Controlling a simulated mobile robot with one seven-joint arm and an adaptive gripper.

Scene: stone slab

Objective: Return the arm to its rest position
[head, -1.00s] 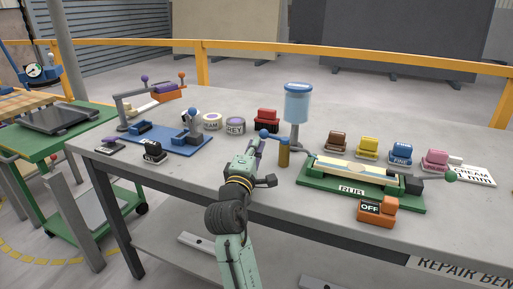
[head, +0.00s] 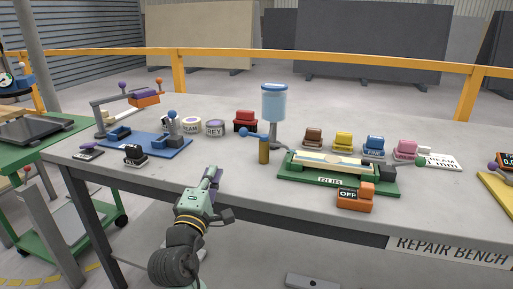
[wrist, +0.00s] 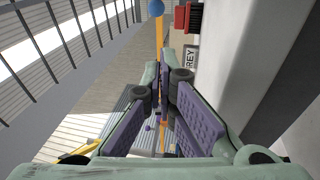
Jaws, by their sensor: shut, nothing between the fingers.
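My gripper (head: 212,178) is at the front edge of the repair bench (head: 300,208), left of the middle in the head view. Its green body and purple finger pads also show in the wrist view (wrist: 164,75). The fingers are shut with nothing between them. The arm reaches up from the bottom of the head view, and no bench object touches the gripper.
Right of my gripper, a brass cylinder (head: 264,150) and a clear blue-topped container (head: 274,102) stand on the bench. A green fixture (head: 345,182) and an orange OFF block (head: 356,198) lie further right. A blue base with a lever (head: 150,147) is at left.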

